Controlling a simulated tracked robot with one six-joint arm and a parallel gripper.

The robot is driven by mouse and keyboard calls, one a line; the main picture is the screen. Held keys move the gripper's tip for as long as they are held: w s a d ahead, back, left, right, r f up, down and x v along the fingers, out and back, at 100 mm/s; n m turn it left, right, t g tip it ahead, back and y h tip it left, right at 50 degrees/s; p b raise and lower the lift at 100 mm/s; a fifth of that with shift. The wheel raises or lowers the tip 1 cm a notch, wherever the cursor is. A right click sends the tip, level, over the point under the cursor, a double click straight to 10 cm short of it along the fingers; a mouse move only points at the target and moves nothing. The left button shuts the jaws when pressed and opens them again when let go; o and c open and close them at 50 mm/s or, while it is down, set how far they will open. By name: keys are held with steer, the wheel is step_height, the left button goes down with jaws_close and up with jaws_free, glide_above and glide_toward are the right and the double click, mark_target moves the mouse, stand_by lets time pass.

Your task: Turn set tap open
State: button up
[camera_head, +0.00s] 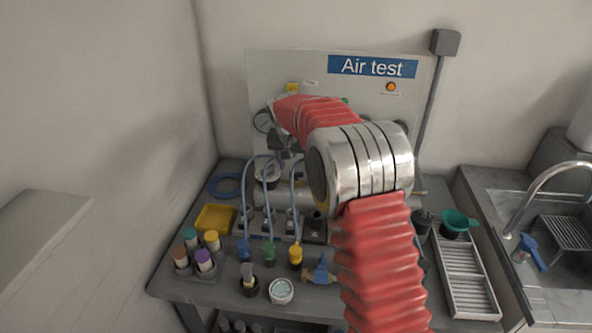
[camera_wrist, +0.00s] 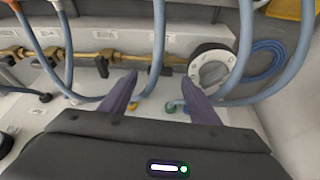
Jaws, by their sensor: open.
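My gripper (camera_wrist: 160,88) is open and empty, its two dark fingers spread in the wrist view. Beyond them a brass pipe (camera_wrist: 82,58) runs along a pale base. A small dark handle (camera_wrist: 102,66) hangs from the pipe, left of the fingers and apart from them. Small yellow (camera_wrist: 132,106) and green (camera_wrist: 172,106) parts show near the fingertips. The labels are too small to read, so I cannot tell which part is the set tap. In the head view my gripper (camera_head: 282,150) is in front of the Air test panel (camera_head: 345,65), partly hidden by my arm.
Blue-grey hoses (camera_wrist: 158,45) cross close around the fingers. A white round flange (camera_wrist: 210,68) stands right of them. The bench also holds a yellow tray (camera_head: 215,218), capped bottles (camera_head: 204,260) and a slatted rack (camera_head: 463,270). A sink (camera_head: 560,260) is at right.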

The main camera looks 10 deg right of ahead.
mark_target(296, 173)
steer(key=shift+x, duration=1.7)
steer(key=shift+c, duration=0.4)
steer(key=shift+r, duration=0.1)
steer(key=c, duration=1)
